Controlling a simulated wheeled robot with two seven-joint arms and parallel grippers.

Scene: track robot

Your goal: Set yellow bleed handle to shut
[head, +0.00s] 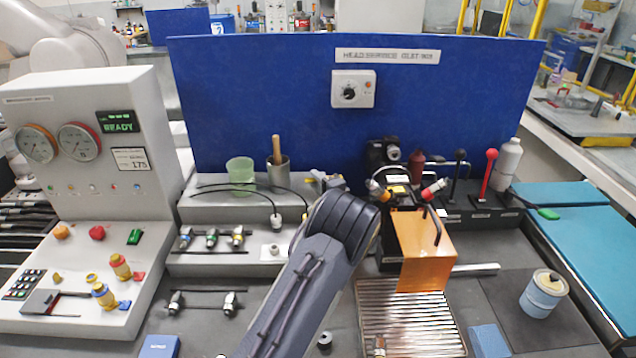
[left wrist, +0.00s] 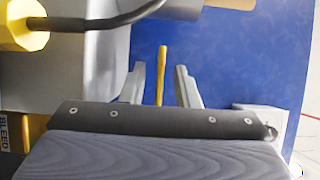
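In the left wrist view a slim yellow handle (left wrist: 161,75) stands upright in the picture, against the blue panel. The two grey fingers of my left gripper (left wrist: 159,82) are apart on either side of it, with a visible gap on each side. I cannot tell how deep the handle sits between them. A label reading BLEED (left wrist: 4,132) shows at the left edge, beside a yellow strip (left wrist: 36,130). In the head view my left gripper (head: 325,180) is mostly hidden behind my dark wrist, and the handle is not clear there. My right gripper is not in view.
A yellow knob (left wrist: 22,24) with a black cable is at the wrist view's upper left. In the head view a green cup (head: 240,170) and a grey pot (head: 278,172) stand left of the gripper. An orange block (head: 425,250) and a red lever (head: 487,172) are to the right.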

